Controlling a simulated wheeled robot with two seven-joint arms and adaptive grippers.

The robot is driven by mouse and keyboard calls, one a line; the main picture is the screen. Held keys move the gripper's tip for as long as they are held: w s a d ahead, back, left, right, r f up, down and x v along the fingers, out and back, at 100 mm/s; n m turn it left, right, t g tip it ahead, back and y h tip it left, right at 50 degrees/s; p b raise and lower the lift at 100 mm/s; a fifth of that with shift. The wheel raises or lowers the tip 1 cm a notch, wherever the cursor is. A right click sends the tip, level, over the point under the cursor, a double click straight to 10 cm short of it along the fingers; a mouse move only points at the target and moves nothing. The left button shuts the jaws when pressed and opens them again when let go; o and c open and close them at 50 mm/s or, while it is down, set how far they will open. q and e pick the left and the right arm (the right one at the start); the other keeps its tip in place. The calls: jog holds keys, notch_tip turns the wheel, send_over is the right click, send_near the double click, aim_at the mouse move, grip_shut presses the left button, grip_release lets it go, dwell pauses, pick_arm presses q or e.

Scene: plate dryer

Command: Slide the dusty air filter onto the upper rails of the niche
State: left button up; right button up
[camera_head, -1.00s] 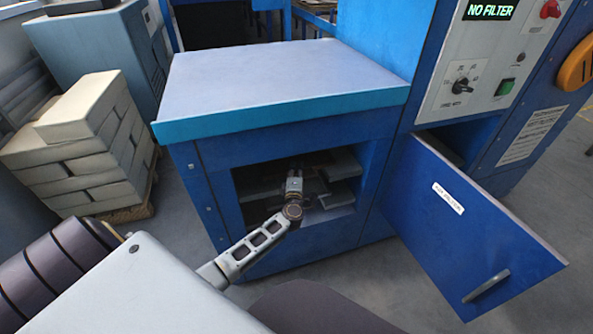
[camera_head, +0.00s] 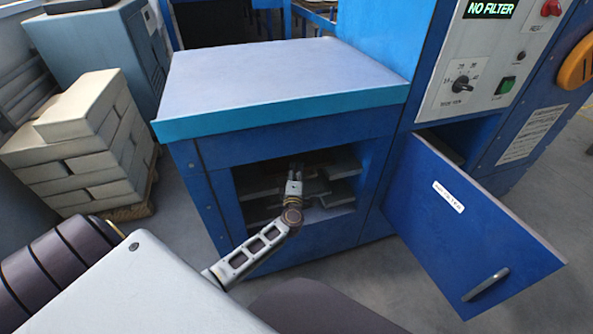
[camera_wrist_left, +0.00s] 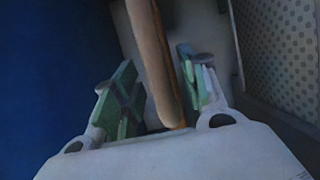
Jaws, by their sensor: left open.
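My left gripper (camera_head: 294,170) reaches into the dark opening in the front of the blue cabinet (camera_head: 185,190). In the left wrist view, its green-padded fingers (camera_wrist_left: 156,68) are open. A long tan-brown strip (camera_wrist_left: 150,50), possibly the edge of the dusty air filter, runs between them; I cannot tell whether they touch it. Pale flat pieces (camera_head: 344,163) lie at different levels in the opening, partly hidden by the gripper. I cannot tell which is the filter or a rail. The machine's display (camera_head: 490,9) reads "NO FILTER". My right gripper is not in view.
A blue door (camera_head: 470,235) with a handle stands open to the right of the opening. A flat pale top (camera_head: 285,80) overhangs the cabinet. Stacked pale blocks (camera_head: 80,140) stand at left. A perforated grey surface (camera_wrist_left: 280,50) is close right of the fingers in the wrist view.

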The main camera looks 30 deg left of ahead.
pick_arm(q)
jog(key=v, duration=0.9)
jog(key=shift+s+d, duration=0.1)
jog(key=shift+s, duration=0.05)
dwell(0.6)
